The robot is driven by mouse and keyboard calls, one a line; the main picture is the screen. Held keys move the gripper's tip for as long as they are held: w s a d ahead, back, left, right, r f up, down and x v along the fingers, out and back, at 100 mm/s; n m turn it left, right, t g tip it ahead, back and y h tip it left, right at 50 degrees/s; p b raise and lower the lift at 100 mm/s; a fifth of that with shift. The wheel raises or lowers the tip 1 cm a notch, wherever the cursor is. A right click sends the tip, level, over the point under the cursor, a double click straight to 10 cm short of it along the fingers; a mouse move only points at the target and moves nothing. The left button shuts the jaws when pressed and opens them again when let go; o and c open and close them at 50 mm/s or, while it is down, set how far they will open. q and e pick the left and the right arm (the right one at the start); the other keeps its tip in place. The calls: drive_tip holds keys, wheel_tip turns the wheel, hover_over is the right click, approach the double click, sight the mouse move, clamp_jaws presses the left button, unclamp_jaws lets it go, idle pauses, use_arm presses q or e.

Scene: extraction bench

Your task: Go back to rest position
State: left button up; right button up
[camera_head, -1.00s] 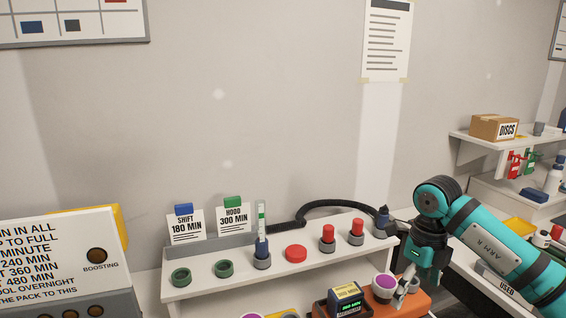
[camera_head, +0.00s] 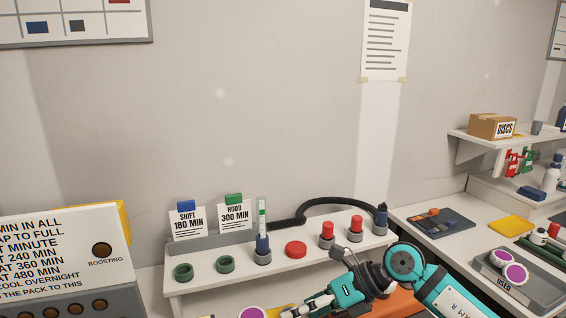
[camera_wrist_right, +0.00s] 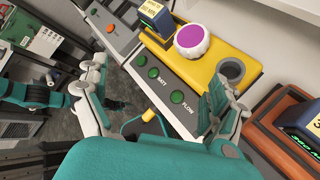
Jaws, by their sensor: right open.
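My right arm, teal and black, comes in from the lower right in the head view. Its gripper (camera_head: 300,311) points left at the bottom edge, partly cut off. In the right wrist view the same gripper (camera_wrist_right: 158,82) has its two fingers wide apart with nothing between them. Beyond them lies a yellow tester (camera_wrist_right: 204,65) with a purple-topped white round piece (camera_wrist_right: 192,40) and an empty round socket. My left gripper cannot be made out; a teal and dark arm part of mine shows at the left of the right wrist view.
A white shelf (camera_head: 205,289) holds green rings, a red cap (camera_head: 296,249) and several upright pieces. A grey tray (camera_head: 541,289) marked USED holds purple-topped pieces at right. An orange unit (camera_wrist_right: 277,122) stands right of the gripper. Wall space above the shelf is clear.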

drive_tip(key=s+a+r+m+t+y, duration=0.2)
drive_tip(key=a+r+m+t+y, duration=0.5)
drive_tip(key=r+y, duration=0.25)
drive_tip(key=w+d+f+m+t+h, duration=0.1)
drive_tip(key=w+d+m+t+h, duration=0.1)
drive_tip(key=d+m+t+h, duration=0.7)
drive_tip(key=w+d+f+m+t+h, duration=0.15)
drive_tip(key=d+m+t+h, duration=0.25)
drive_tip(key=m, duration=0.9)
drive_tip(key=s+d+f+m+g+h, duration=0.2)
drive_tip(key=d+f+m+g+h, duration=0.1)
drive_tip(key=d+f+m+h, duration=0.5)
drive_tip(key=s+d+f+m+g, duration=0.35)
drive_tip(key=s+f+g, duration=0.35)
drive_tip(key=s+f, duration=0.5)
drive_tip(key=s+a+f+m+g, duration=0.1)
drive_tip(key=s+f+g, duration=0.3)
drive_tip(key=s, duration=0.3)
drive_tip(key=s+f+m+g, duration=0.1)
drive_tip(key=s+f+g, duration=0.25)
drive_tip(key=s, duration=0.45)
wheel_tip(320, 180, down, 26)
drive_tip(key=s+d+f+g, duration=0.2)
drive_tip(key=s+d+f, duration=0.1)
drive_tip(key=s+f, duration=1.3)
drive_tip(key=shift+s+f+n+y, duration=0.35)
drive_tip(key=shift+s, duration=0.15)
